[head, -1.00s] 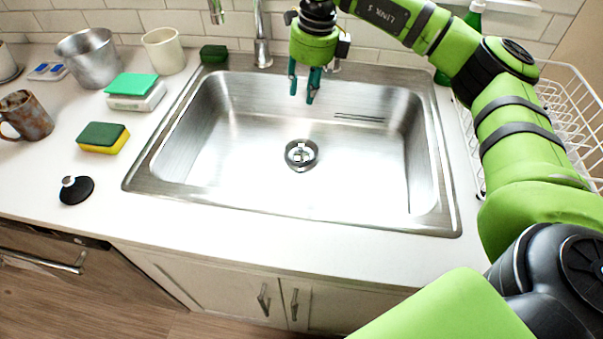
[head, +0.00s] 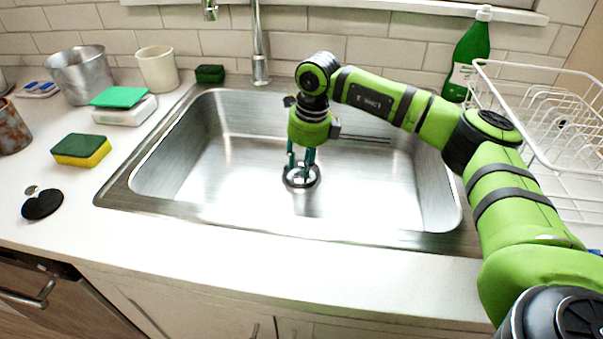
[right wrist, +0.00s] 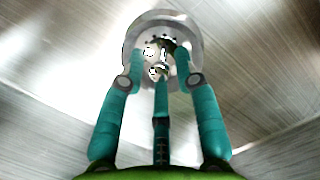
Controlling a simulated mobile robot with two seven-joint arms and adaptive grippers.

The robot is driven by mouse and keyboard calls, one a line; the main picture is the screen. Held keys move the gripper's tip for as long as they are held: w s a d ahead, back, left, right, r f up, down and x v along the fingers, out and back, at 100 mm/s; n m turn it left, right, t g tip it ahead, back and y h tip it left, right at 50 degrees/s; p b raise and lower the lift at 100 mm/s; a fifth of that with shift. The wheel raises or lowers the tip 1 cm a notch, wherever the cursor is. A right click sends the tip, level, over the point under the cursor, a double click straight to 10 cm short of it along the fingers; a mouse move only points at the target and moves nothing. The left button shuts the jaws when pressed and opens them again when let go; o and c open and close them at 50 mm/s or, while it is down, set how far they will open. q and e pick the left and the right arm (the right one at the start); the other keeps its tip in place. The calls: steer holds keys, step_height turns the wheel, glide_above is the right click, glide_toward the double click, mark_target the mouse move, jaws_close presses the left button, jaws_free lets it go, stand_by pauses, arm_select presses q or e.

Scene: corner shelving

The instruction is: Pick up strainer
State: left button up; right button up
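The strainer (head: 303,182) is a round metal piece at the drain in the middle of the sink floor in the head view. In the right wrist view its pale rim and dark-holed centre (right wrist: 165,25) lie straight beyond the fingers. My right gripper (head: 300,166) points down into the sink directly over it. Its teal fingers (right wrist: 160,66) are spread apart, with tips over the strainer, inside its rim in the picture. I cannot tell whether they touch it. The gripper partly hides the strainer in the head view. My left gripper is not in view.
The steel sink (head: 170,212) is otherwise empty. A faucet (head: 259,55) stands behind it. A white dish rack (head: 560,130) and green bottle (head: 468,58) are at right. Sponges (head: 81,149), a metal pot (head: 80,75), a cream cup (head: 158,69) and a black disc (head: 42,205) are at left.

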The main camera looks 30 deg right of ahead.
steer(key=shift+w+f, duration=0.1)
steer(key=shift+f, duration=0.55)
jaws_close()
steer(key=shift+r, duration=0.15)
